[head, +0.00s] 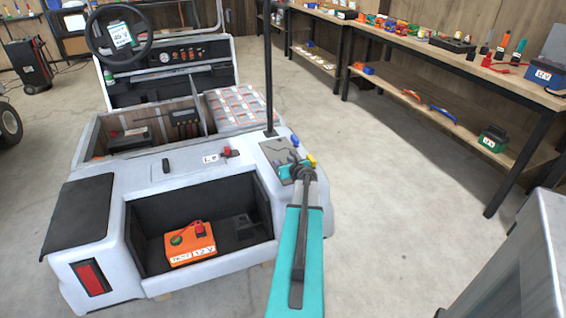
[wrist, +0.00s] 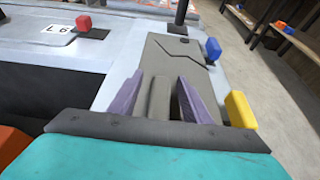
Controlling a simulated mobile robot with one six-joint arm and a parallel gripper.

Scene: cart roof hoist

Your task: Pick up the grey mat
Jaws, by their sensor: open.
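The grey mat (head: 274,148) lies flat on the rear right corner of the white cart's deck, beside the black post. In the wrist view the mat (wrist: 182,58) has a dark crooked line across it. My gripper (head: 302,170) is over the near part of the mat. In the wrist view my gripper (wrist: 162,98) is open, with its two purple fingers apart. A grey upright strip shows between the fingers; I cannot tell if it is part of the mat. The near edge of the mat is hidden by my gripper.
A blue knob (wrist: 213,49) and a yellow knob (wrist: 240,108) stand at the mat's right edge. A red knob (wrist: 84,23) is left of it. An orange battery (head: 190,243) sits in the cart's open bay. Clear floor (head: 390,200) lies to the right.

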